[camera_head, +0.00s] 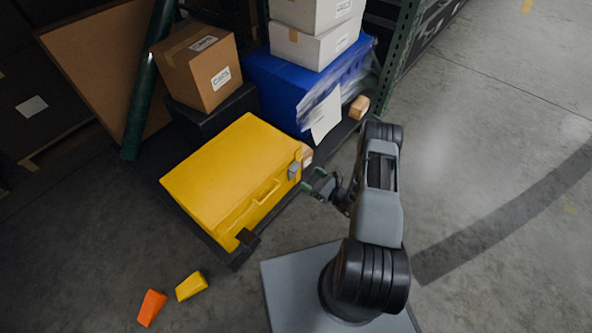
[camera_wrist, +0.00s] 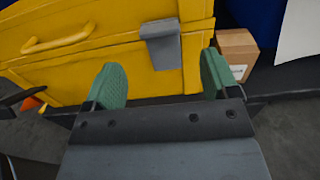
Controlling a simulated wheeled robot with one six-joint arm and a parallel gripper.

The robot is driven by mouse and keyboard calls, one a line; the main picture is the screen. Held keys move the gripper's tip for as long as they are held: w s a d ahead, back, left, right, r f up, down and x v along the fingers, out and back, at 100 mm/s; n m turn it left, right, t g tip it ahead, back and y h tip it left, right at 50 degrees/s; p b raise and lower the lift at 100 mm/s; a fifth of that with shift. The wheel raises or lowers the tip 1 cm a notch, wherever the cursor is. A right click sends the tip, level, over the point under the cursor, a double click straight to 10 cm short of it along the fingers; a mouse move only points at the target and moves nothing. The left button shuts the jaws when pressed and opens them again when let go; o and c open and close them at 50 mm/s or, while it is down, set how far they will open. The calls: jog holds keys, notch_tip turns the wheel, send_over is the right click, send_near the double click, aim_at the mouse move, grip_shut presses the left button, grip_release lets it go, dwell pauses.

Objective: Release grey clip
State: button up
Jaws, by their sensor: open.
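A yellow tote (camera_head: 230,175) with a front handle sits on a low black platform. The grey clip (camera_head: 293,171) is on the tote's side near its right corner. In the wrist view the grey clip (camera_wrist: 161,44) spans the seam between lid and body and lies flat against the yellow wall (camera_wrist: 110,75). My gripper (camera_head: 322,184) is open, with green finger pads, beside that corner. In the wrist view my gripper (camera_wrist: 163,80) has one finger on each side below the clip, apart from it, with nothing between them.
A small cardboard box (camera_wrist: 237,52) stands close to the right finger. A blue tote (camera_head: 290,85) with white boxes stands behind. A black clip or strap (camera_head: 246,238) is at the near corner. Orange (camera_head: 151,307) and yellow (camera_head: 191,286) wedges lie on the floor. The right floor is clear.

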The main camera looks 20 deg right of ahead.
aim_at(296, 167)
jog(key=b+x, duration=0.1)
jog(key=x, duration=0.7)
jog(key=shift+w+a+b, duration=0.1)
jog(key=shift+w+b, duration=0.05)
jog(key=shift+b, duration=0.25)
jog(key=shift+c, duration=0.4)
jog(key=c, duration=1.2)
